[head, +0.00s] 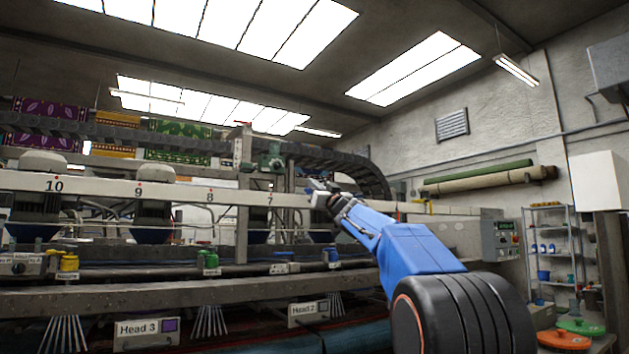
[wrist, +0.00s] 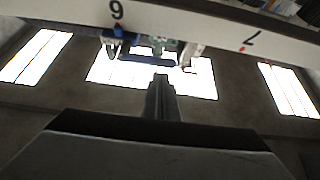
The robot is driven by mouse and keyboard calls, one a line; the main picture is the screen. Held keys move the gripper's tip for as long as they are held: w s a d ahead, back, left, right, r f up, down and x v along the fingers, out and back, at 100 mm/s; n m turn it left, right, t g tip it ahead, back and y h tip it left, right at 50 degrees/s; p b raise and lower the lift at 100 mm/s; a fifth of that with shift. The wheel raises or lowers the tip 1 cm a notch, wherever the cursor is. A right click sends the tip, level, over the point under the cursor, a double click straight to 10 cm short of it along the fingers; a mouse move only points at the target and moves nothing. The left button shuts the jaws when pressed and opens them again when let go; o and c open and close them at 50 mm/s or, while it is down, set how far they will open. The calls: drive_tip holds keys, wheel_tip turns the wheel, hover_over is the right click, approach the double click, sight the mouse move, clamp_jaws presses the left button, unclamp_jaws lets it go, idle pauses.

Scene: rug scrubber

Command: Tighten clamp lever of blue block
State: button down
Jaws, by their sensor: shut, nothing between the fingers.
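My gripper (head: 322,193) is shut and empty, at the long pale numbered beam (head: 130,190) near the mark 7; I cannot tell whether it touches. In the wrist view, my shut fingers (wrist: 161,82) point toward the beam (wrist: 205,28), between two number marks. A small blue block (head: 333,256) sits on the lower rail, below my gripper and apart from it. Its clamp lever is too small to make out. In the wrist view, a dark blue part (wrist: 147,61) shows beyond my fingertips; I cannot tell what it is.
A yellow block (head: 68,264) and a green block (head: 210,261) sit farther left on the lower rail. A green motor (head: 271,160) stands above the beam. A control box (head: 500,239) is at the right end, with a wire shelf (head: 553,255) beyond.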

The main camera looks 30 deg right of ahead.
drive_tip(key=shift+w+f, duration=0.1)
drive_tip(key=shift+f, duration=0.4)
drive_tip(key=shift+f+n+y, duration=0.3)
drive_tip(key=shift+n+y, duration=0.4)
drive_tip(key=shift+n, duration=0.4)
drive_tip(key=d+f+n+g+y, duration=0.2)
drive_tip(key=f+n+g+y, duration=0.1)
drive_tip(key=n, duration=0.7)
drive_tip(key=d+f+n+g+y, duration=0.2)
drive_tip(key=d+n+g+y, duration=0.1)
drive_tip(key=n, duration=0.7)
drive_tip(key=shift+f+n+g+y, duration=0.35)
drive_tip(key=shift+g+y, duration=0.25)
drive_tip(key=shift+g, duration=0.6)
drive_tip(key=shift+w+d, duration=0.1)
drive_tip(key=shift+d, duration=0.1)
